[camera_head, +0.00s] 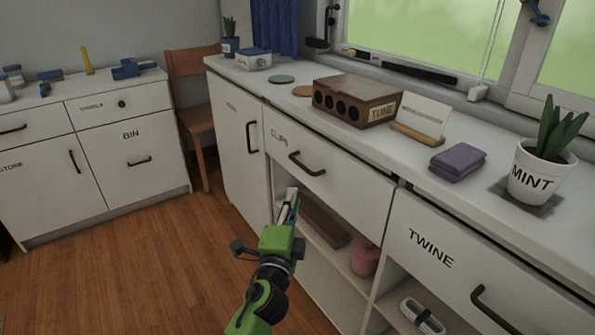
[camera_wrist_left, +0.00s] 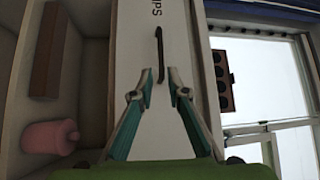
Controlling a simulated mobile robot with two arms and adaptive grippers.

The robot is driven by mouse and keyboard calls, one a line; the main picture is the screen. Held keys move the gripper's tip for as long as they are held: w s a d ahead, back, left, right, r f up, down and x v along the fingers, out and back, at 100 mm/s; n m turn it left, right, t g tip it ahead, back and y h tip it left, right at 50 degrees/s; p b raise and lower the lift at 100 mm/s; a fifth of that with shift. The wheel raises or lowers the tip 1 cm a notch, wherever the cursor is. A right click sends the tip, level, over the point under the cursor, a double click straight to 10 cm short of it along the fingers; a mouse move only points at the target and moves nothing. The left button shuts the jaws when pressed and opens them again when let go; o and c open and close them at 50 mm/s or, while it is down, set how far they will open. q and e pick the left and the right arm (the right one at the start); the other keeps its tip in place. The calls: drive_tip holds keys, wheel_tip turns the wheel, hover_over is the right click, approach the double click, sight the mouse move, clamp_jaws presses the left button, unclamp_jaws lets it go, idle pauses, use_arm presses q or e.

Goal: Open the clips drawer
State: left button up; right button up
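The clips drawer (camera_head: 335,187) is a white front labelled "CLIPS" below the countertop. It looks closed, and a dark bar handle (camera_head: 307,164) is on its face. My left gripper (camera_head: 291,194) is in front of the cabinet, a little below and left of the handle in the head view. In the left wrist view, the drawer front (camera_wrist_left: 150,110) lies ahead and the handle (camera_wrist_left: 160,55) is beyond the fingertips. The fingers (camera_wrist_left: 160,78) are spread apart with nothing between them, and they are apart from the handle. My right gripper is not in view.
An open shelf below holds a brown box (camera_head: 325,224) and a pink cylinder (camera_head: 364,257). The twine drawer (camera_head: 450,262) is to the right. A box labelled "TUNE" (camera_head: 354,98), a purple cloth (camera_head: 457,162) and a mint pot (camera_head: 541,175) stand on the counter. The wooden floor at left is clear.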

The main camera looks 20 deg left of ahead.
sight(302, 166)
use_arm(q)
drive_tip(key=w, duration=0.4)
drive_tip(key=w+a+r+b, duration=0.1)
drive_tip(key=w, duration=0.4)
drive_tip(key=w+r, duration=0.1)
drive_tip(key=w, duration=0.3)
drive_tip(key=shift+w+a, duration=0.15)
drive_tip(key=shift+a, duration=0.2)
clamp_jaws()
